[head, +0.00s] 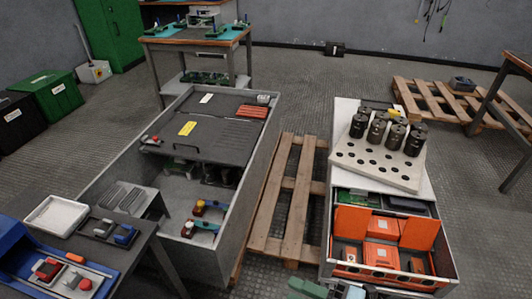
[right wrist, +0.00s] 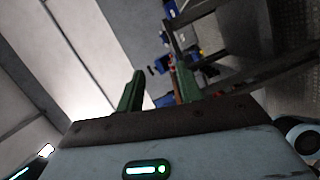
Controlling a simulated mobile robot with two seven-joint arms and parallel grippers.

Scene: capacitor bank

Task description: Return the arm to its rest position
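My right gripper (head: 312,288) shows only in part at the bottom edge of the head view, in front of the cabinet with the orange drawer. In the right wrist view its two green fingers (right wrist: 158,78) stand apart with nothing between them, so it is open and empty. Behind the fingers that view shows pale panels, a dark frame and small blue things, blurred. My left gripper is in neither view.
A grey open cabinet (head: 113,180) stands at left centre. A wooden pallet (head: 290,205) lies beside it. On the right, several dark capacitors (head: 388,134) stand on a white holed board (head: 365,165), behind an orange drawer (head: 383,228). A blue tray (head: 65,275) is at lower left.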

